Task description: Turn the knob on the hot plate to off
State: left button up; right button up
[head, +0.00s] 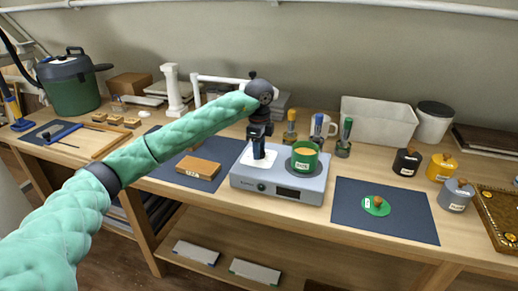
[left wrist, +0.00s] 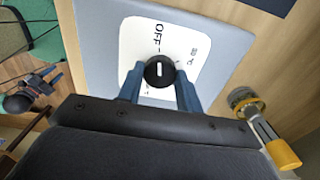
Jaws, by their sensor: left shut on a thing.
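The hot plate (head: 279,190) is a pale grey-blue box on the wooden counter. A white panel (head: 262,158) lies on its left part. In the left wrist view the black round knob (left wrist: 159,71) stands on this panel (left wrist: 188,42), with a white mark on its top and the printed word OFF beside it. My left gripper (head: 259,155) comes down from above onto the knob. In the left wrist view its two blue-grey fingers (left wrist: 159,84) are shut on the knob's sides. The knob is hidden in the head view. My right gripper is not in view.
A green mug-like pot (head: 305,157) stands on the hot plate close to the right of my gripper. Jars with tools (head: 290,132) stand behind it. A dark mat with a green lid (head: 377,206) lies to the right. A wooden block (head: 197,168) lies on the left mat.

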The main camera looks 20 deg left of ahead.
pick_arm(q)
jog(key=shift+w+r, duration=0.1)
jog(key=shift+r, duration=0.1)
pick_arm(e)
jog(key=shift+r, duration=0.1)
pick_arm(q)
jog(key=o, duration=1)
jog(key=shift+f, duration=0.15)
jog(key=shift+r, duration=0.45)
jog(key=shift+r+b, duration=0.6)
jog(key=shift+r, duration=2.85)
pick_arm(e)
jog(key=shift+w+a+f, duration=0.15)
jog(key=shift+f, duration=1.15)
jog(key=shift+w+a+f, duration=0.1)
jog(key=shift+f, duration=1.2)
